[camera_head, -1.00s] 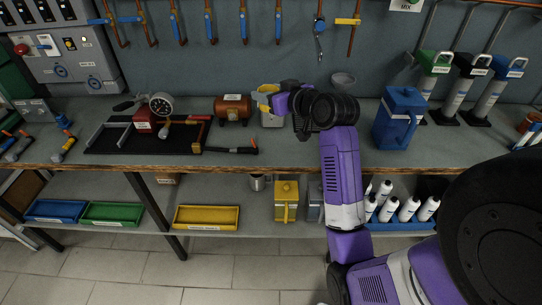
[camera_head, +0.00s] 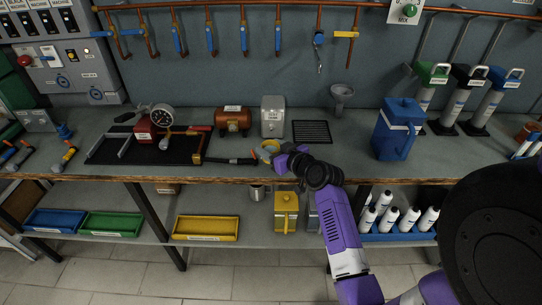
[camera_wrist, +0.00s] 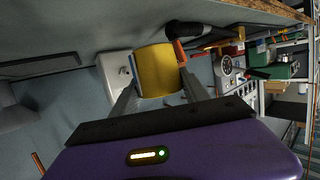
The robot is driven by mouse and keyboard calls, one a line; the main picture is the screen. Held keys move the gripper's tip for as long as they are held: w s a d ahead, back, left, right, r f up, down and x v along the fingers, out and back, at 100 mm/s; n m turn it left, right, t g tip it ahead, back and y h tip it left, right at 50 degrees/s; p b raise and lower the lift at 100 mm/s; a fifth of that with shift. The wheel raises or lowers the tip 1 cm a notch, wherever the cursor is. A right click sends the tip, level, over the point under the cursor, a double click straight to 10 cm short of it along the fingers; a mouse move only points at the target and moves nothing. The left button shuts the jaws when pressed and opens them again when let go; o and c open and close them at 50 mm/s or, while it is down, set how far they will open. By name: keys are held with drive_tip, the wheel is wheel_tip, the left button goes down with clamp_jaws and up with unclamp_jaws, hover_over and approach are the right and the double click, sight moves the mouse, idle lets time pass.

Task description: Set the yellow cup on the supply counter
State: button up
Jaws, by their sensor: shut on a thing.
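The yellow cup (camera_head: 266,151) is at the jaws of my gripper (camera_head: 277,158), over the front part of the grey counter (camera_head: 341,161), near its wooden front edge. In the wrist view the cup (camera_wrist: 157,70) sits between the two fingers (camera_wrist: 160,95), which are shut on it. My wrist hides part of the cup in the head view. I cannot tell whether the cup touches the counter top.
A silver box (camera_head: 272,116), a dark grate (camera_head: 311,132) and a funnel (camera_head: 341,96) are behind the cup. A brown tank (camera_head: 232,120) and a black tray (camera_head: 135,148) are left. A blue jug (camera_head: 397,130) is right. The counter between grate and jug is clear.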

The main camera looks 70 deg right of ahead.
drive_tip(key=shift+f, duration=1.7)
drive_tip(key=shift+f+b, duration=0.2)
drive_tip(key=shift+b, duration=0.1)
drive_tip(key=o, duration=1.5)
drive_tip(key=shift+r, duration=0.2)
